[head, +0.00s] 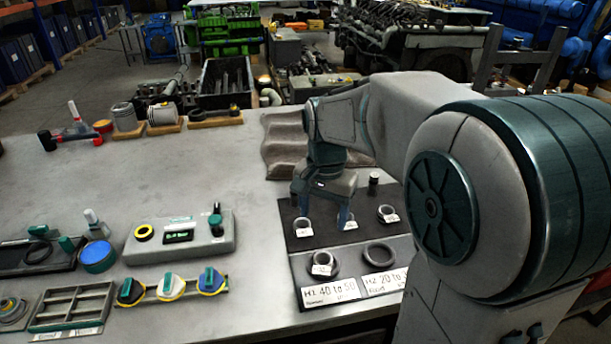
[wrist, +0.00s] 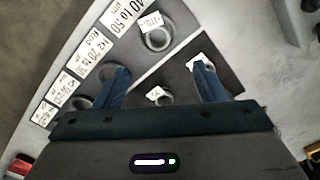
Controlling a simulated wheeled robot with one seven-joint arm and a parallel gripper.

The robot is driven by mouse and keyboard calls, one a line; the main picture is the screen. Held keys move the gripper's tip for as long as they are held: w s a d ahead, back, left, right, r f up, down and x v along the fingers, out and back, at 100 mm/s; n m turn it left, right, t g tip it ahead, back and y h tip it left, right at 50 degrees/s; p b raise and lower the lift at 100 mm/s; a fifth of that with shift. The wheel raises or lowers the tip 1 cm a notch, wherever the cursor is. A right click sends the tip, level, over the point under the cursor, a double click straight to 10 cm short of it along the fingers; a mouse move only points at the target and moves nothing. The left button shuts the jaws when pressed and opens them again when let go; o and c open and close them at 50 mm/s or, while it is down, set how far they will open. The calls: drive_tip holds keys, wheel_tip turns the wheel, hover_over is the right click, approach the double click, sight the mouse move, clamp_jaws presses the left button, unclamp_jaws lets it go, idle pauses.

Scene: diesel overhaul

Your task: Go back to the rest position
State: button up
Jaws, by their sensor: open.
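My gripper (head: 321,214) is over the dark mat (head: 322,234) at the right side of the table, fingers pointing down. In the wrist view my gripper (wrist: 162,78) has its two blue fingers spread wide, with nothing held between them. A small tagged ring (wrist: 160,96) shows on the dark surface between the fingers, below them. Another tagged ring (head: 388,214) lies on the mat to the right, and one (head: 303,227) lies by the left finger. Whether the fingertips touch the mat cannot be told.
A grey control box (head: 179,238) and coloured knobs (head: 170,288) are to the left. The table's left middle is clear.

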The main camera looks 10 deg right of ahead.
drive_tip(key=s+f+n+t, duration=0.1)
drive_tip(key=s+n, duration=0.6)
drive_tip(key=s, duration=0.7)
drive_tip(key=shift+s+d+f+n+t, duration=0.2)
drive_tip(key=shift+d+n+t, duration=0.15)
drive_tip(key=shift+t, duration=0.55)
